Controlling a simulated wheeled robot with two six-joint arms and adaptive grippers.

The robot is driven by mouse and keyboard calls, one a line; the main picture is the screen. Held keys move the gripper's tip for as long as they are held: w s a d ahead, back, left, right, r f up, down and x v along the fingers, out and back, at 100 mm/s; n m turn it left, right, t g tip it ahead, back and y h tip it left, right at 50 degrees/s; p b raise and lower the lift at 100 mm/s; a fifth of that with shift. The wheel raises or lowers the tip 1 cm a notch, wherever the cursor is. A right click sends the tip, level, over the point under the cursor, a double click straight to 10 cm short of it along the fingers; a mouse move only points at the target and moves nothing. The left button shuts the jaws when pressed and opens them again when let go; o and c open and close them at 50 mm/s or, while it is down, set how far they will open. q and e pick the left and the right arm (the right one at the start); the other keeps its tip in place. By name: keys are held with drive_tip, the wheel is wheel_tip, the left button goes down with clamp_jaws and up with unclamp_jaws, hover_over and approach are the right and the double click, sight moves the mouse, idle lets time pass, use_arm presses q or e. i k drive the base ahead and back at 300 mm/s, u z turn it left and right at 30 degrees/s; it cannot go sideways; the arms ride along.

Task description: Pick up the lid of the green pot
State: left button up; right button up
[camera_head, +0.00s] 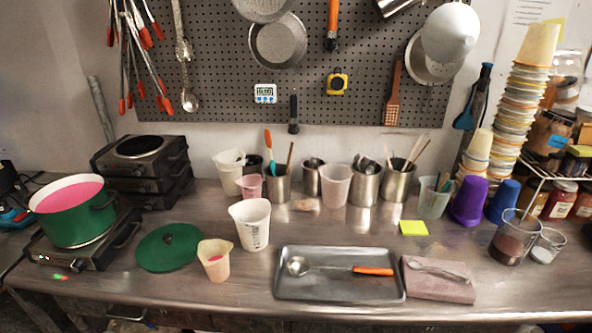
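The green pot (78,222) stands on a hot plate at the left of the steel counter. It is open at the top and holds pink liquid. Its green lid (155,255) lies flat on the counter to the right of the pot, with a dark knob (168,239) facing up. The lid's right edge is close to a small peach-coloured cup (214,262). Neither of my grippers is in view.
A white beaker (252,226) stands behind the peach cup. A metal tray (339,292) with an orange-handled ladle lies to the right. Stacked hot plates (143,166) stand behind the lid. The counter just in front of the lid is clear.

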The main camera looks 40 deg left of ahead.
sight(170, 247)
drive_tip(key=u, duration=2.25)
